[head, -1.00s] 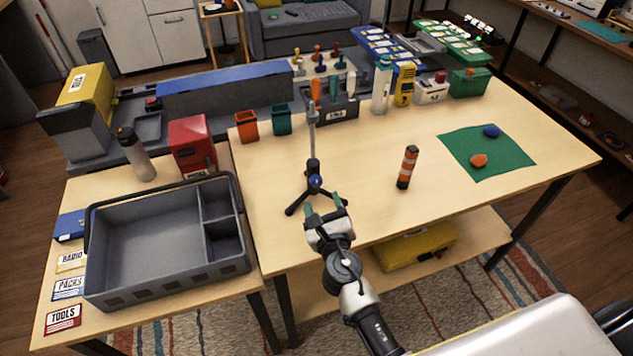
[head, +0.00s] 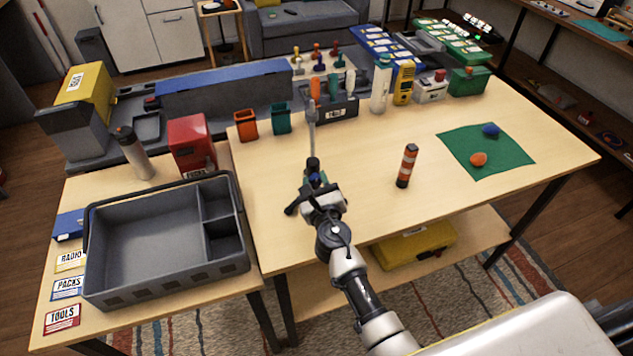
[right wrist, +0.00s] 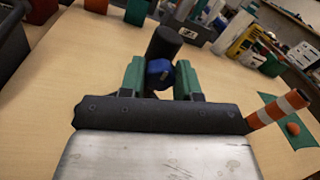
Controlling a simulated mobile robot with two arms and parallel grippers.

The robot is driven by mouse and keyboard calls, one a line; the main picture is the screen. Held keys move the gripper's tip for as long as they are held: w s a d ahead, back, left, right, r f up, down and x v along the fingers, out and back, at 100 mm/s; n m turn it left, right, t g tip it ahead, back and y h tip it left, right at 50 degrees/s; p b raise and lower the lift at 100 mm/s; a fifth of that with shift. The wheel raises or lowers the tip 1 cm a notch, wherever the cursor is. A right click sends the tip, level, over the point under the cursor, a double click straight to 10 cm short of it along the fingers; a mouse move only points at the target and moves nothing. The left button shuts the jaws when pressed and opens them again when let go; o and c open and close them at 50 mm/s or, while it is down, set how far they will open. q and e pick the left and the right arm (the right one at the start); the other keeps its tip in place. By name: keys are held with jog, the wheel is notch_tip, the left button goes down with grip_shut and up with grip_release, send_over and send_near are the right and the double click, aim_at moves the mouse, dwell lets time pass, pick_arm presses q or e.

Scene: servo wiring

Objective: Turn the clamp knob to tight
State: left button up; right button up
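The clamp knob (right wrist: 159,72) is blue and sits on the dark post of a small stand. In the head view, the stand (head: 312,140) is upright on the table with a grey rod and black feet; my right gripper partly hides its base. My right gripper (right wrist: 161,80) has its green fingers on either side of the knob, with little or no gap showing in the right wrist view. It appears shut on the knob. The knob's marking, if any, is too small to read. My left gripper is out of view.
An orange-and-black striped cylinder (head: 407,166) stands to the right of the stand. A green mat (head: 510,158) with two lumps lies farther right. A grey tote (head: 165,290) is at the left. Orange (head: 246,126) and teal cups stand behind. Bare tabletop lies between stand and cylinder.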

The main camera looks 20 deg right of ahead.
jog(key=shift+c, duration=1.2)
jog(key=shift+m, duration=0.3)
jog(key=m+b, duration=0.1)
jog(key=m, duration=0.2)
jog(key=m+b, duration=0.1)
jog(key=m, duration=0.4)
jog(key=shift+f, duration=0.1)
jog(key=m+b, duration=0.2)
jog(key=m, duration=0.2)
jog(key=shift+m, duration=0.3)
jog(key=shift+m+b, duration=0.6)
jog(key=shift+m, duration=1.6)
